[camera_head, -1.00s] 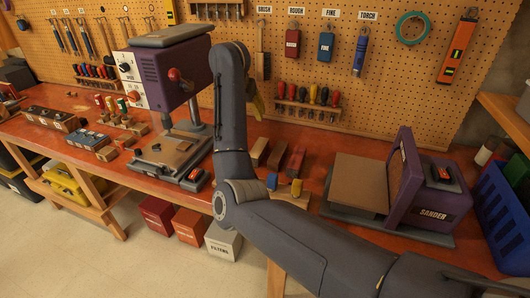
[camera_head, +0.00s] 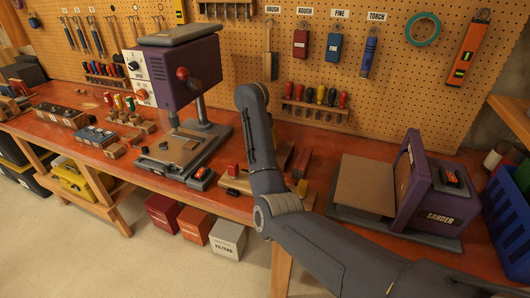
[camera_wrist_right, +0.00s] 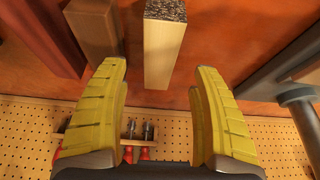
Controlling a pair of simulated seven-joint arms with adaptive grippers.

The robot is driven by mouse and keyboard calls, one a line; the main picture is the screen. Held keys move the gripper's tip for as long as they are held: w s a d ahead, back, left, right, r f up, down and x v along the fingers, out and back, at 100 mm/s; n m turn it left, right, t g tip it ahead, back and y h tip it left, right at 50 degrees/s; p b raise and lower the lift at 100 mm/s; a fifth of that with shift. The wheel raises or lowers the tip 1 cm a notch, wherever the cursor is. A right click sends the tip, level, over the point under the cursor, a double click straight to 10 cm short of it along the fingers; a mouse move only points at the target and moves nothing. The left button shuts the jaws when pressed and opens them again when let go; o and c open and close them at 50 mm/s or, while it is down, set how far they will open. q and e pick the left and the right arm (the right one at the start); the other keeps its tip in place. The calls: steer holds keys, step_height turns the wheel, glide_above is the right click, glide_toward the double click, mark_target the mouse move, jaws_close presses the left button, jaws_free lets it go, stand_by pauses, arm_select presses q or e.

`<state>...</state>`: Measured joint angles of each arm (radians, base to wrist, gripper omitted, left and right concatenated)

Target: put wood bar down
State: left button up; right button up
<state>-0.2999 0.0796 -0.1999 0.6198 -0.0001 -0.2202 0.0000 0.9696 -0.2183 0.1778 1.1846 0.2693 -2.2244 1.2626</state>
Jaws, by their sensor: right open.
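My right gripper (camera_wrist_right: 159,70) is open, its two yellow fingers spread wide in the right wrist view. A pale wood bar (camera_wrist_right: 161,52) with a dark speckled top lies on the red bench, lined up with the gap between the fingertips. Clear space shows on both sides of it, and neither finger appears to touch it. In the head view my right forearm hides this bar and the gripper. My left gripper is out of view.
The purple drill press (camera_head: 180,72) stands left of my forearm, and the purple sander (camera_head: 430,205) stands to the right. The pegboard (camera_head: 390,95) with a rack of screwdrivers (camera_head: 316,108) rises behind.

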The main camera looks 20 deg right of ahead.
steer(key=shift+x, duration=3)
steer(key=shift+d, duration=0.1)
steer(key=shift+r, duration=0.1)
steer(key=c, duration=1.4)
steer(key=shift+r, duration=0.1)
